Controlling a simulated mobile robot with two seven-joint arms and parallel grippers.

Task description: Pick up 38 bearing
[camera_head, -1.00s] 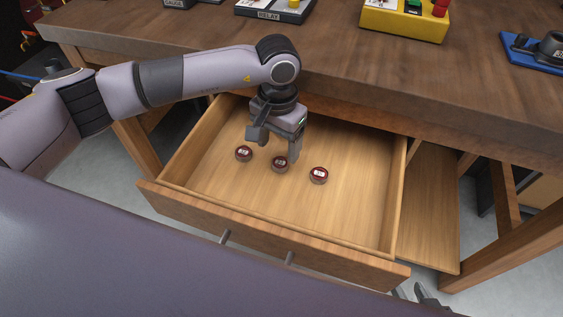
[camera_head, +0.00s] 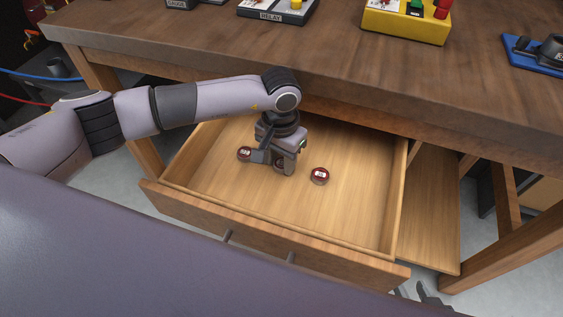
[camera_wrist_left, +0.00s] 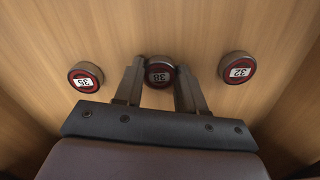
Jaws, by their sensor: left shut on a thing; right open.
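The 38 bearing (camera_wrist_left: 159,71), a small dark round piece with a red ring and a white label, stands in the open drawer between two similar bearings. Its label reads upside down in the left wrist view. My left gripper (camera_wrist_left: 160,88) points down with one finger on each side of it, shut on it. In the head view the left gripper (camera_head: 275,166) partly hides this middle bearing (camera_head: 279,165), which still appears to be at the drawer floor. My right gripper (camera_head: 428,296) shows only partly at the bottom edge, open.
Bearings labelled 35 (camera_wrist_left: 86,77) and 32 (camera_wrist_left: 237,68) flank the fingers closely. The wooden drawer (camera_head: 350,215) has low walls, and its right part is clear. The workbench (camera_head: 330,50) overhangs its back and carries a yellow box (camera_head: 405,22) and other devices.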

